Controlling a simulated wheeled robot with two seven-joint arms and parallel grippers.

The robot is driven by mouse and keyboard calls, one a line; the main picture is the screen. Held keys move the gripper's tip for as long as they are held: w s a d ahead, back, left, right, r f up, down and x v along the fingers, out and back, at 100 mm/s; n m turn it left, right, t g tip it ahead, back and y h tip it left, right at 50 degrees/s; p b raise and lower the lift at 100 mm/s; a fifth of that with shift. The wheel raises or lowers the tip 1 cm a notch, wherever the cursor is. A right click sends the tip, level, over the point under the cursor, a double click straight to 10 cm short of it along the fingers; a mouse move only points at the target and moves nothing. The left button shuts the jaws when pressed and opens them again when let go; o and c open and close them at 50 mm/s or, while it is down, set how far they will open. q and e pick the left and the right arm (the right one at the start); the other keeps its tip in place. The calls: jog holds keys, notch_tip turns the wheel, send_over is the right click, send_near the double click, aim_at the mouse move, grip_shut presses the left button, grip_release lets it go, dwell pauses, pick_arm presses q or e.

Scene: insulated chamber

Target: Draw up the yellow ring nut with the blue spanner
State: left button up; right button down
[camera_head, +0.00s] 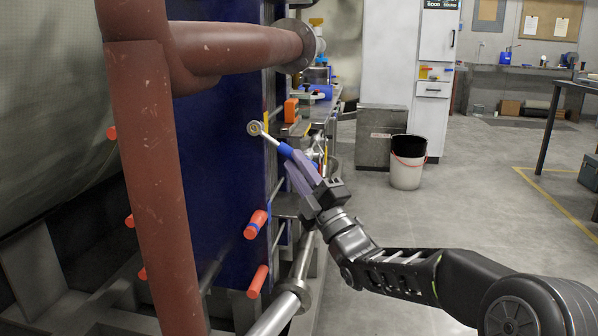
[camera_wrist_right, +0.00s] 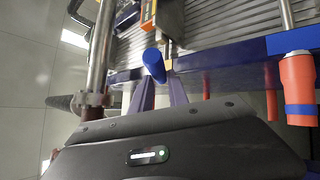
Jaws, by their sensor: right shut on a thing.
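The blue spanner (camera_head: 285,150) has a blue handle and a silver shank with a ring-shaped head. My right gripper (camera_head: 293,161), with purple fingers, is shut on its handle. The head points up and left, in front of the dark blue panel. In the right wrist view, the blue handle end (camera_wrist_right: 153,63) stands out between the fingertips (camera_wrist_right: 158,88). I cannot make out the yellow ring nut for certain; a yellowish tint shows inside the spanner's head. Whether the head is seated around a nut or only in front of it, I cannot tell. My left gripper is out of view.
A thick red-brown pipe (camera_head: 155,190) stands left of the dark blue panel (camera_head: 215,150). Orange-red stubs (camera_head: 256,224) stick out of the panel low down. A bench with an orange item (camera_head: 291,111) lies behind the gripper. A white bucket (camera_head: 406,165) stands on open floor.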

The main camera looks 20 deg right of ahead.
jog(key=shift+s+a+r, duration=0.1)
jog(key=shift+a, duration=0.15)
jog(key=shift+s+a, duration=0.2)
jog(key=shift+s, duration=0.4)
